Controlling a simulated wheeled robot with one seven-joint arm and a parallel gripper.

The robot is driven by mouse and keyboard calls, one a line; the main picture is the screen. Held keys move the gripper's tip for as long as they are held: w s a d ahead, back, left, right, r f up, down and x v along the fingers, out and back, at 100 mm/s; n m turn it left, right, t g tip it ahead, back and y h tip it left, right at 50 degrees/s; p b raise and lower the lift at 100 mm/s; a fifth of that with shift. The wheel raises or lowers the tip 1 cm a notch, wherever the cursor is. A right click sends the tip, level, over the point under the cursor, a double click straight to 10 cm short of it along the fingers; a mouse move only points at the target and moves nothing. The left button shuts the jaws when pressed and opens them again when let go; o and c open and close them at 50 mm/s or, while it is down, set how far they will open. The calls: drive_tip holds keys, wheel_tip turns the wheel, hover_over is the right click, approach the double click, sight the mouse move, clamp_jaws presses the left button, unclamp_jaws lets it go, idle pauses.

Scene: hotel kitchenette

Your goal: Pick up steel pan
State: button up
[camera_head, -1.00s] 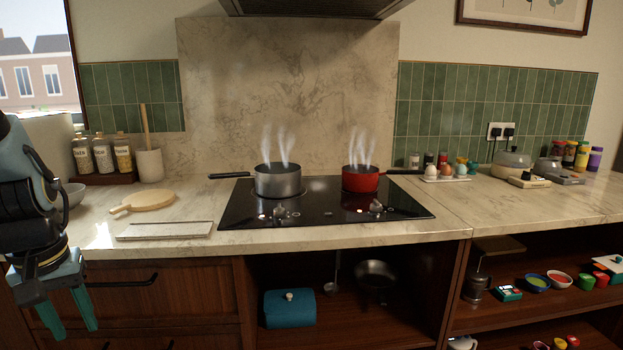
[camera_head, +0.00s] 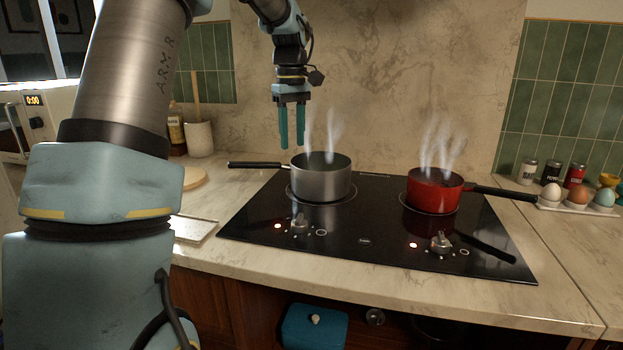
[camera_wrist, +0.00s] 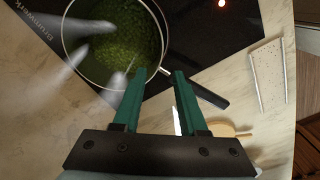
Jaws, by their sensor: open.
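The steel pan (camera_head: 321,181) stands on the left burner of the black hob and steams. Its dark handle (camera_head: 256,165) points left over the counter. In the wrist view the pan (camera_wrist: 72,62) shows from above with green contents inside, and its handle (camera_wrist: 208,96) runs past the fingertips. My gripper (camera_head: 292,146) is open and empty, fingers pointing down, above the pan's left side where the handle joins. In the wrist view my fingertips (camera_wrist: 160,78) appear on either side of the line of the handle's root. I see no contact.
A red pan (camera_head: 435,192) steams on the right burner of the hob (camera_head: 370,245), its handle pointing right. Eggs on a tray (camera_head: 580,208) and spice jars stand farther right. A white tray (camera_head: 193,229) and a wooden board (camera_head: 192,180) lie left. A utensil crock (camera_head: 199,138) stands behind.

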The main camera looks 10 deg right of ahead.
hover_over(295, 176)
wheel_tip(295, 176, down, 4)
drive_tip(key=f, duration=0.1)
drive_tip(key=shift+d+f+p, duration=0.1)
drive_tip(key=shift+f+p, duration=0.9)
drive_tip(key=shift+f, duration=1.45)
drive_tip(key=shift+c, duration=0.2)
clamp_jaws()
drive_tip(key=shift+r, duration=0.1)
